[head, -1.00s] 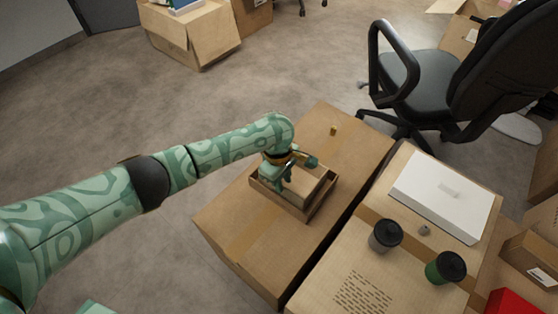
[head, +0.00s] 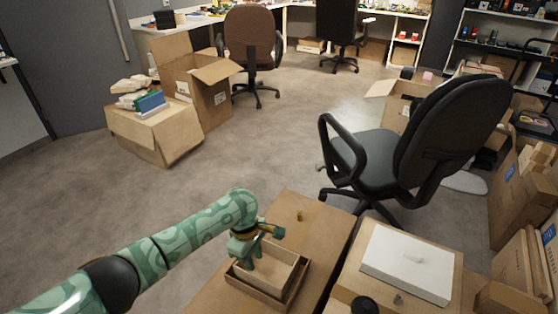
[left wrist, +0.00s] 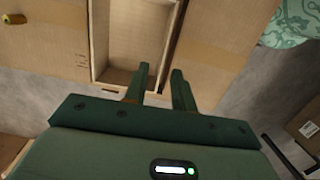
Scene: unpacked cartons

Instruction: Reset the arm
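My left arm comes in from the left in the head view, and its gripper (head: 258,240) hangs over the back left part of a small open box (head: 278,266). That box sits inside a shallow brown tray (head: 264,297) on a large carton (head: 330,228). My right gripper is not in view.
A carton to the right bears a white box (head: 408,262) and a dark-lidded cup (head: 364,306). A small yellowish object (head: 298,216) lies on the large carton. A black office chair (head: 420,145) stands behind. Open floor (head: 170,205) lies to the left.

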